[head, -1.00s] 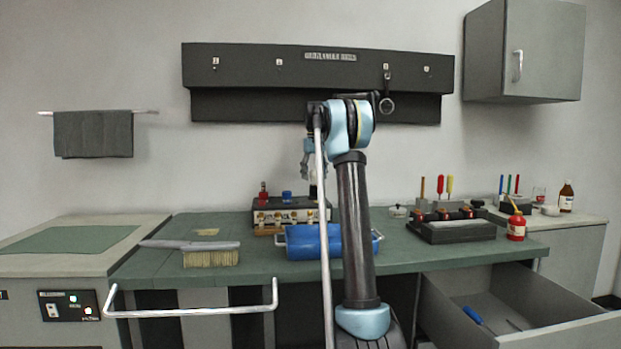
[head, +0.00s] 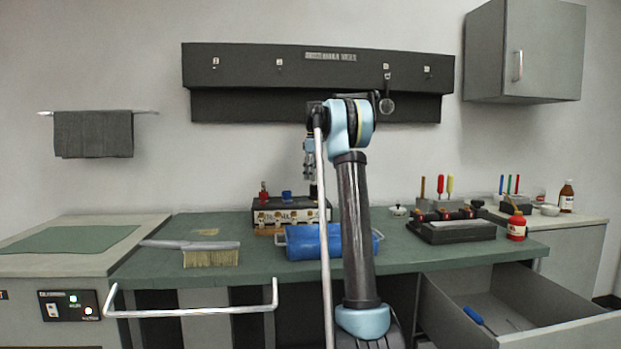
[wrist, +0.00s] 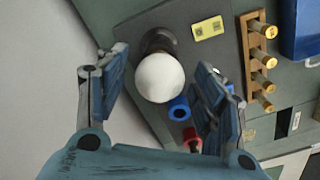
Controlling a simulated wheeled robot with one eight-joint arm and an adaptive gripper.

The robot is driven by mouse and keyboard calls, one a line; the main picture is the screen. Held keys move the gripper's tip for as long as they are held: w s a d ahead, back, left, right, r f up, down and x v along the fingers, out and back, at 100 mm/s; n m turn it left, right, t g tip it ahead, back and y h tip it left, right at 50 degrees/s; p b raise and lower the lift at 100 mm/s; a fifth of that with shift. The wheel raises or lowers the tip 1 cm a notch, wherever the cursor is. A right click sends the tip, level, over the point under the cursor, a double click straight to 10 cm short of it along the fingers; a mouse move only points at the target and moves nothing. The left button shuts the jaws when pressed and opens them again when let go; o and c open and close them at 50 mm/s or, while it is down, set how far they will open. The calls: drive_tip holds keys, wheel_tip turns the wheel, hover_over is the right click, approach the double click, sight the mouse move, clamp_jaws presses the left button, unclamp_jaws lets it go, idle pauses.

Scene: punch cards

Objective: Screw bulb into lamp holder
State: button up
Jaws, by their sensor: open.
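The white round bulb (wrist: 160,77) shows in the wrist view, with its neck toward a dark round lamp holder (wrist: 157,42). I cannot tell how far it is seated. My gripper (wrist: 162,62) is open, with one finger on each side of the bulb in that view and gaps to both. In the head view my gripper (head: 309,165) hangs above the back of the workbench, partly behind my arm. The bulb cannot be made out in the head view.
A blue cap (wrist: 179,108) and a red cap (wrist: 191,139) stand close to the right finger. A wooden rack with brass pegs (wrist: 260,60) lies right of them.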

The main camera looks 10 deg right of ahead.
drive_tip(key=n, duration=0.7)
idle(0.3)
drive_tip(key=shift+c, duration=0.3)
drive_tip(key=c, duration=1)
drive_tip(key=shift+s, duration=0.1)
drive_tip(key=m, duration=0.3)
drive_tip(key=shift+m, duration=0.3)
drive_tip(key=m, duration=0.8)
drive_tip(key=shift+m, duration=2.1)
